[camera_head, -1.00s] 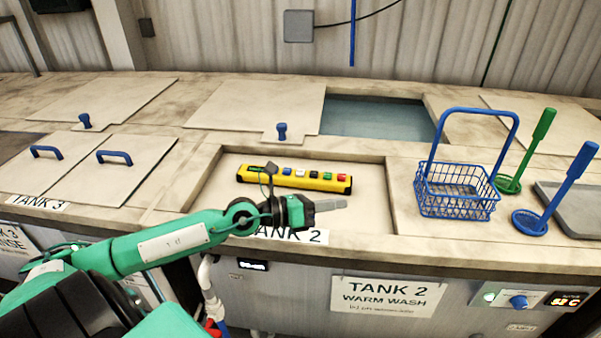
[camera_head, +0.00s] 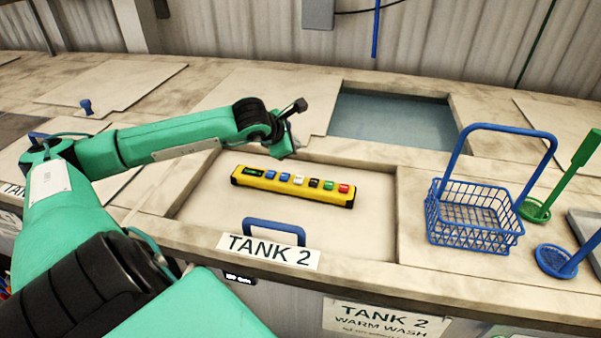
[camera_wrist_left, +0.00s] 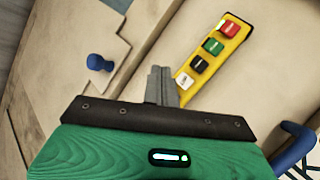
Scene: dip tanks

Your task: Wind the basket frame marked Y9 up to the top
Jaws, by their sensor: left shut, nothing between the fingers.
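No marking Y9 is readable in either view, and I cannot make out a basket frame bearing it. A yellow control box (camera_head: 290,192) with a row of coloured buttons lies on the pale Tank 2 lid. It also shows in the left wrist view (camera_wrist_left: 222,60), where white, black, green and red buttons are visible. My left gripper (camera_head: 291,146) is shut and empty, above the far side of the box and apart from it. Its closed fingers (camera_wrist_left: 160,85) show in the wrist view, left of the box's white button. My right gripper is not in view.
A blue wire basket (camera_head: 433,228) with a tall handle stands on the right. Green (camera_head: 571,170) and blue (camera_head: 580,254) long-handled dippers are beside it. Open water (camera_head: 390,120) lies behind. A blue lid handle (camera_head: 274,227) stands in front of the box.

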